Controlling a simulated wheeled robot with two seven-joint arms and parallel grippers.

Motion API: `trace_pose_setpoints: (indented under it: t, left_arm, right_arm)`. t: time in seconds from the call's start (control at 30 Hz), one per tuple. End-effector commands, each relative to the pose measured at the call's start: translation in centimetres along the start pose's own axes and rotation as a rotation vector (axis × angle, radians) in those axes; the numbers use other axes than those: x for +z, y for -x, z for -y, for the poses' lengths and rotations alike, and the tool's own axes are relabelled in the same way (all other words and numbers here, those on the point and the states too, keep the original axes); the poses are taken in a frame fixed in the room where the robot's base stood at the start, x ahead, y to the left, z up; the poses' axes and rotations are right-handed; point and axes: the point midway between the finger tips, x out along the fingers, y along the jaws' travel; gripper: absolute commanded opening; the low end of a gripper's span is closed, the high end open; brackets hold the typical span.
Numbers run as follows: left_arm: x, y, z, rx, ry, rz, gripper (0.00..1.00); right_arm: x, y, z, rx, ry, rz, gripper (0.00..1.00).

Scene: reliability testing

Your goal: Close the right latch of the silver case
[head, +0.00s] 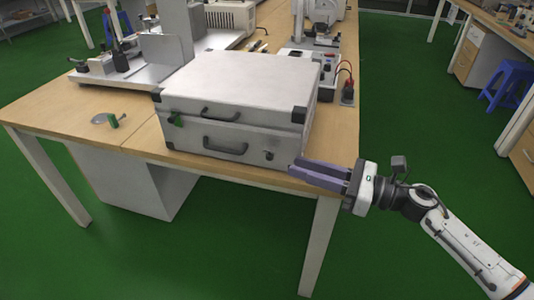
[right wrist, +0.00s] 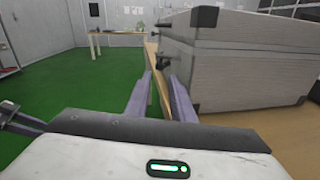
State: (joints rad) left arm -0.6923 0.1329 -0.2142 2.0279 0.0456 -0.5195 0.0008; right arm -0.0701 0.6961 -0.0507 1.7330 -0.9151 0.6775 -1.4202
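The silver case (head: 250,75) lies flat on the wooden table, its lid down, with dark corners and two dark handles on its front. Its right latch (head: 268,155) is a small dark piece low on the front face, right of the lower handle; its exact position is too small to tell. My right gripper (head: 294,167) is open and empty, just off the case's front right corner. In the right wrist view its fingers (right wrist: 160,74) stand apart, beside the case (right wrist: 240,60).
The wooden table (head: 60,110) carries a grey stand (head: 125,70) behind left, and devices (head: 318,60) behind the case.

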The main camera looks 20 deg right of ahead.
Motion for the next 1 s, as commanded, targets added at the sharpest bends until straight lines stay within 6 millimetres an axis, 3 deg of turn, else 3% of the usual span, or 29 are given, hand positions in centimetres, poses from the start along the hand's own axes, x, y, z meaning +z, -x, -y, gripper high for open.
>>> trace_pose_setpoints:
  t: [0.2, 0.43, 0.87, 1.0]
  left_arm:
    - [0.2, 0.6, -0.2, 0.001, -0.001, 0.014, 0.33]
    - [0.3, 0.7, -0.2, -0.001, -0.003, 0.021, 0.33]
    - [-0.7, 0.4, 0.0, -0.003, -0.005, 0.001, 0.33]
    - [-0.7, 0.4, -0.1, -0.003, -0.004, 0.001, 0.33]
  right_arm:
    - [0.4, -4.3, -0.1, 0.000, -0.004, 0.006, 0.22]
    - [0.2, -7.7, 0.0, -0.002, -0.009, 0.005, 0.22]
    - [0.1, -8.7, -0.1, -0.001, -0.009, 0.003, 0.22]
    - [0.1, -8.7, -0.1, -0.001, -0.009, 0.003, 0.00]
